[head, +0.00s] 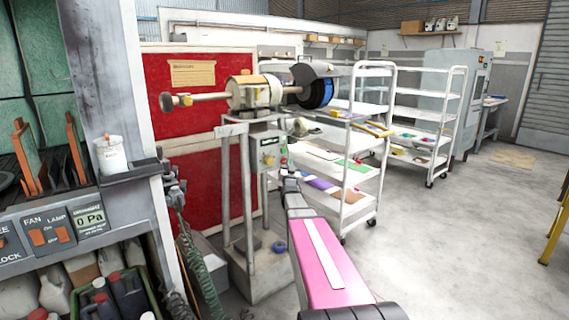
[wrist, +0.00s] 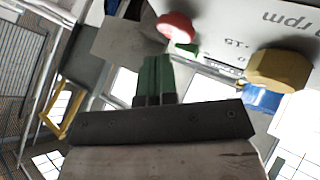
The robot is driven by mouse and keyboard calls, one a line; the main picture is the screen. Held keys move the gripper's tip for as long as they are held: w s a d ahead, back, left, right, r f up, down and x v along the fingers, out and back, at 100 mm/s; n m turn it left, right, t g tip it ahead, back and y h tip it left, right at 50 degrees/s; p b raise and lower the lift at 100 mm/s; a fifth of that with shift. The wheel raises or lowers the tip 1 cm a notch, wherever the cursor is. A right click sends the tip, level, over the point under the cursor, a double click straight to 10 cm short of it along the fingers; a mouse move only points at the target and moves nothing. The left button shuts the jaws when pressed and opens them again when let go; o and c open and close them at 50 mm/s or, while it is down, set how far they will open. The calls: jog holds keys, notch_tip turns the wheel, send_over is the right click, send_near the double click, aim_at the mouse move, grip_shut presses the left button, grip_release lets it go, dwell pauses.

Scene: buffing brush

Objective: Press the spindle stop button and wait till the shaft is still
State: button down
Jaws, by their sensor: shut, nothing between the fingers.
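The buffing machine (head: 262,92) stands on a metal-legged stand, with a dark and blue brush wheel (head: 318,88) at its right end. Its grey control box (head: 268,148) hangs on the stand below. In the wrist view the box's panel shows a red mushroom button (wrist: 175,26), a small green button (wrist: 187,48) and a yellow knob (wrist: 279,70) near "rpm" lettering. My gripper (wrist: 157,60) is shut and empty, its green fingertips just below the red button in the picture. I see no clear contact. Whether the shaft turns cannot be told.
White shelf trolleys (head: 372,140) with coloured sheets stand right of the machine. A red panel (head: 190,120) is behind it. A grey cabinet with fan and lamp switches (head: 50,237) is at the left. The floor (head: 450,250) at the right is clear.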

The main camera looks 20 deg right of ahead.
jog(key=shift+w, duration=0.1)
dwell(0.5)
jog(key=shift+w+a, duration=0.15)
jog(key=shift+w, duration=0.2)
jog(key=shift+w+a, duration=0.15)
jog(key=shift+w, duration=0.2)
dwell(0.7)
jog(key=shift+s, duration=0.15)
jog(key=shift+s+d, duration=0.3)
jog(key=shift+s, duration=0.35)
jog(key=s, duration=0.1)
jog(key=s+d, duration=0.1)
jog(key=s, duration=0.2)
jog(key=shift+s+d, duration=0.35)
dwell(0.4)
